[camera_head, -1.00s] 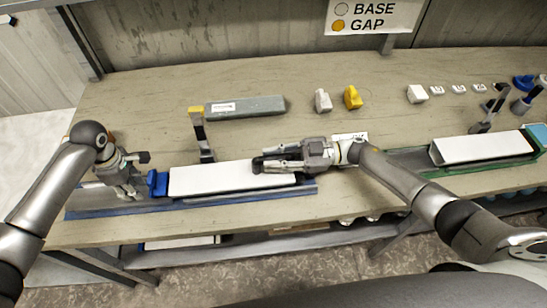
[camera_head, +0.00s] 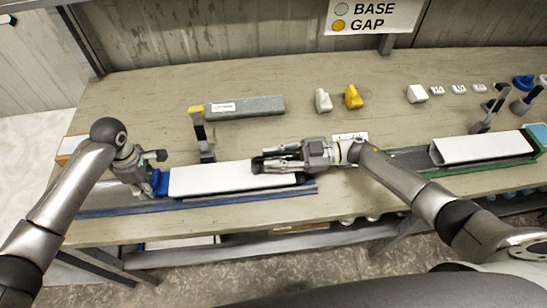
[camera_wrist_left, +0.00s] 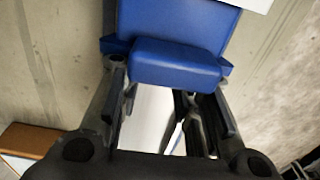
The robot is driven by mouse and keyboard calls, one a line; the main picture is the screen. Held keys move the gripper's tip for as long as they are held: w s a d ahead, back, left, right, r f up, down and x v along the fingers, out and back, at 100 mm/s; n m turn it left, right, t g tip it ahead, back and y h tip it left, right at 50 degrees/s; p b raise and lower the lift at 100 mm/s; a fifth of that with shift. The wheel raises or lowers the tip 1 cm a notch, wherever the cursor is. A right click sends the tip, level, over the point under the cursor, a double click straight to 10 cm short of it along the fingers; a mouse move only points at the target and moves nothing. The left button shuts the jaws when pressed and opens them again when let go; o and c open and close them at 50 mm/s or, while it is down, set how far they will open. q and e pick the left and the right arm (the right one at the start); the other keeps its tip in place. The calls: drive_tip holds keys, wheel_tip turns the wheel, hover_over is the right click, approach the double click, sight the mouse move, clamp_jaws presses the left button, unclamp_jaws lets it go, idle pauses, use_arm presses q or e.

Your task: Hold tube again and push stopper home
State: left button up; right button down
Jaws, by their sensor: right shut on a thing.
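The white tube (camera_head: 215,179) lies lengthwise in a blue-edged rail (camera_head: 215,203) at the left of the bench. My right gripper (camera_head: 260,166) is shut on its right part. The blue stopper (camera_head: 160,182) is at the tube's left end; whether it is fully seated cannot be told. My left gripper (camera_head: 146,170) is right at the stopper's outer side. In the left wrist view, the stopper (camera_wrist_left: 178,62) has its block-shaped handle just ahead of the open fingers (camera_wrist_left: 168,100). I cannot tell whether they touch it.
An upright post with a yellow top (camera_head: 203,135) stands just behind the tube. A grey core box (camera_head: 245,107), a white block (camera_head: 323,101) and a yellow block (camera_head: 353,97) lie further back. Another white liner (camera_head: 480,147) sits in a green rail at right.

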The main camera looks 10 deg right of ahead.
use_arm(q)
drive_tip(key=shift+s+d, duration=0.1)
drive_tip(key=shift+d, duration=0.45)
drive_tip(key=shift+a, duration=1.6)
wheel_tip(320, 180, up, 9)
drive_tip(key=shift+a, duration=0.1)
drive_tip(key=shift+c, duration=0.3)
